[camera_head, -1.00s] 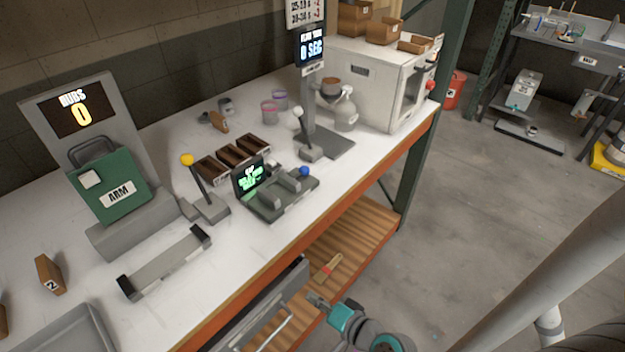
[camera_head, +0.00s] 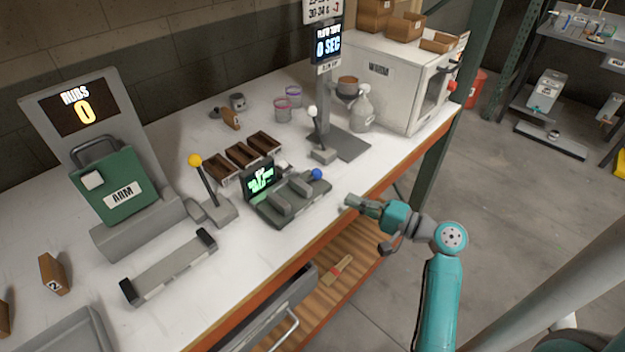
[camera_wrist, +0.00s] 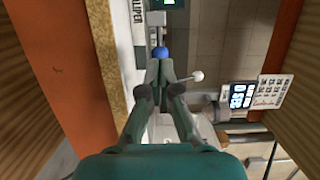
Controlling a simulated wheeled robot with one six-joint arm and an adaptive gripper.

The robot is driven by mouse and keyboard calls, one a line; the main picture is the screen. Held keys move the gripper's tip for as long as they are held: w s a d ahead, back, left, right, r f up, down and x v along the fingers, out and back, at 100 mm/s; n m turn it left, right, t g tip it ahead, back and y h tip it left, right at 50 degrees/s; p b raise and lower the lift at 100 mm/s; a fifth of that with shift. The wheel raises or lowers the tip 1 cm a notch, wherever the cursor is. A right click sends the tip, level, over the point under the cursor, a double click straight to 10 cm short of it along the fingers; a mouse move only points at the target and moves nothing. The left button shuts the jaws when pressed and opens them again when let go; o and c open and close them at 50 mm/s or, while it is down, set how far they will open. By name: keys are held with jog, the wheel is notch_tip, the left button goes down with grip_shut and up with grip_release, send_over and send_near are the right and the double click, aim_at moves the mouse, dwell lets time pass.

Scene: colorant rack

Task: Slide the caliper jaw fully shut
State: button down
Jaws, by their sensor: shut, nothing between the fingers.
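The caliper (camera_head: 288,201) is a dark grey unit with a small green-lit display (camera_head: 261,178) and two grey jaw blocks with a gap between them. Its blue knob (camera_head: 317,174) is at its right end. My gripper (camera_head: 350,202) is shut and empty, over the bench's front edge, to the right of and slightly below the knob in the head view. In the wrist view the blue knob (camera_wrist: 162,53) shows just past my fingertips (camera_wrist: 159,66). The head view shows a gap between fingertips and knob. The display's text is too small to read.
A white-knobbed lever (camera_head: 313,112) stands behind the caliper and a yellow-knobbed lever (camera_head: 196,161) to its left. Brown trays (camera_head: 243,155) lie behind it. A white oven-like box (camera_head: 385,85) stands at the back right. The bench's front strip beside the caliper is clear.

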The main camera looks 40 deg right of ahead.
aim_at(301, 205)
jog(key=x, duration=1)
jog(key=shift+w+d+r, duration=0.1)
jog(key=shift+w+r, duration=0.05)
jog(key=shift+w, duration=0.2)
jog(key=shift+s+a, duration=0.15)
jog(key=shift+a, duration=3.1)
jog(key=shift+s, duration=0.1)
